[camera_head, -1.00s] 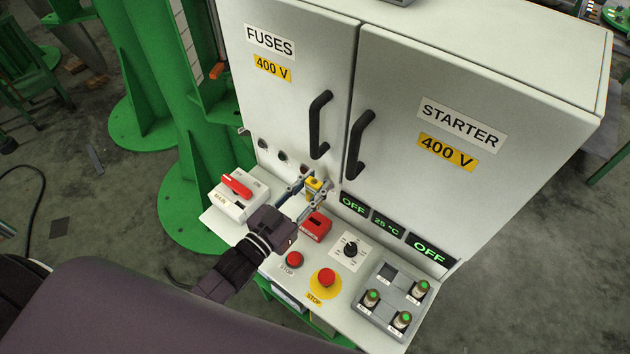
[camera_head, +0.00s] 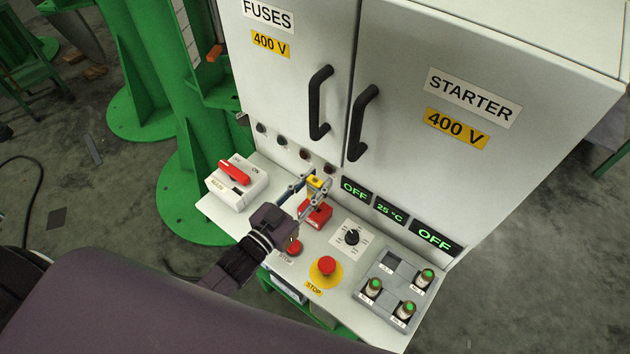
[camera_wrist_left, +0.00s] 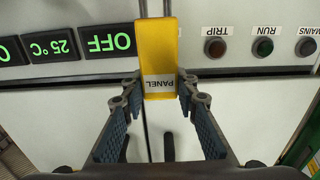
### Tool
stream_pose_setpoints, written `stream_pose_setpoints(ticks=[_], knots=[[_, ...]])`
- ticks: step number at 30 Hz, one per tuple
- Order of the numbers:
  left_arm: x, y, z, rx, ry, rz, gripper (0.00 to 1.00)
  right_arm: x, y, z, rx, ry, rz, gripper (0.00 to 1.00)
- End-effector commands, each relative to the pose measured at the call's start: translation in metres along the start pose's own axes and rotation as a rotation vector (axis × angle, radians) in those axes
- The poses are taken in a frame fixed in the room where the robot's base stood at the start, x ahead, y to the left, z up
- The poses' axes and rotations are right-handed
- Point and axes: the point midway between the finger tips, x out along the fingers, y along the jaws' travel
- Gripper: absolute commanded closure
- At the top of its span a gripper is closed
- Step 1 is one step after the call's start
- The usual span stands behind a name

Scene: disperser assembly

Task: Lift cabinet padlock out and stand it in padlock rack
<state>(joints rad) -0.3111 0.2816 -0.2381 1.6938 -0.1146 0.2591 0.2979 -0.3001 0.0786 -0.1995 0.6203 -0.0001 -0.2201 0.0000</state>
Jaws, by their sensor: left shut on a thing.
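My left gripper (camera_head: 314,189) is shut on the yellow cabinet padlock (camera_head: 316,183), in the head view above the panel ledge. In the left wrist view the padlock (camera_wrist_left: 158,55) sits between the two fingertips (camera_wrist_left: 158,84). The red padlock rack (camera_head: 316,214) is just below the padlock in the head view, partly covered by a finger. I cannot tell whether the padlock touches the rack. My right gripper is not in view.
The white cabinet (camera_head: 440,60) with black door handles (camera_head: 319,104) rises behind. On the ledge are a red-handled main switch (camera_head: 236,178), a rotary knob (camera_head: 352,237), a red STOP button (camera_head: 326,267) and a grey tray (camera_head: 398,285) with several green-topped items.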

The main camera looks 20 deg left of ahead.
Motion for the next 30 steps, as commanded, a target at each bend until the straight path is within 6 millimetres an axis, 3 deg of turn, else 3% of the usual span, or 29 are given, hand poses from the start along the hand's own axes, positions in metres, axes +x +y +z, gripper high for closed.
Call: stream_pose_setpoints(ticks=[8,30], knots=[[0.0,0.0,-0.001,0.0,0.002,0.0,1.0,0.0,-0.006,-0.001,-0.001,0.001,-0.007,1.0],[0.0,0.0,-0.001,0.0,0.002,0.0,1.0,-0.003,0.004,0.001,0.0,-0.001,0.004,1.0]])
